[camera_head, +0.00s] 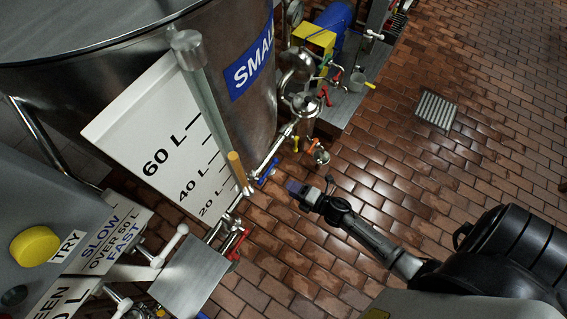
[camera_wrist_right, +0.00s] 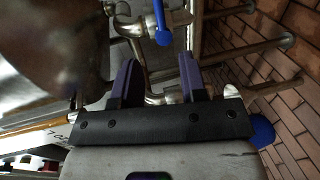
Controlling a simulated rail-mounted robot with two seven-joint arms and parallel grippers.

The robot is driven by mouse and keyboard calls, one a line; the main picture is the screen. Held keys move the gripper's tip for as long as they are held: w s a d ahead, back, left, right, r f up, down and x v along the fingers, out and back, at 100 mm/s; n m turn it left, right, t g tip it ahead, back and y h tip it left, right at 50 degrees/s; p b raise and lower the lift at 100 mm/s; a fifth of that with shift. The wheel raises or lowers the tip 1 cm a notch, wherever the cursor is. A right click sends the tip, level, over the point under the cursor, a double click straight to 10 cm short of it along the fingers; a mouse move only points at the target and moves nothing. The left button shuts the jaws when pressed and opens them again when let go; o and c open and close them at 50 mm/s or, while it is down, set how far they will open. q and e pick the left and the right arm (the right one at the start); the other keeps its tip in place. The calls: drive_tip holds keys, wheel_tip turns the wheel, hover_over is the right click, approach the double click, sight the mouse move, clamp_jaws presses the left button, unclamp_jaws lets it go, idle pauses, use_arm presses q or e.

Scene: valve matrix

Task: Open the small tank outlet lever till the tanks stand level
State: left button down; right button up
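The small tank (camera_head: 262,110) is the steel vessel with a blue "SMALL" sign. A blue lever (camera_head: 268,172) sits on the pipework at its foot, by the lower end of the sight glass (camera_head: 215,105). My right gripper (camera_head: 293,187) is just right of the blue lever, apart from it. In the right wrist view, the right gripper (camera_wrist_right: 159,66) has its two fingers spread with nothing held between them. A blue lever (camera_wrist_right: 162,24) hangs beyond the fingertips there. My left gripper is out of view.
A white scale board (camera_head: 165,160) marked 20 L to 60 L stands behind the sight glass. A red lever (camera_head: 238,243) is on pipework below left. Other valves with red handles (camera_head: 325,96) stand at upper middle. Brick floor (camera_head: 400,180) is clear to the right.

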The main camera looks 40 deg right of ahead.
drive_tip(key=shift+v, duration=0.8)
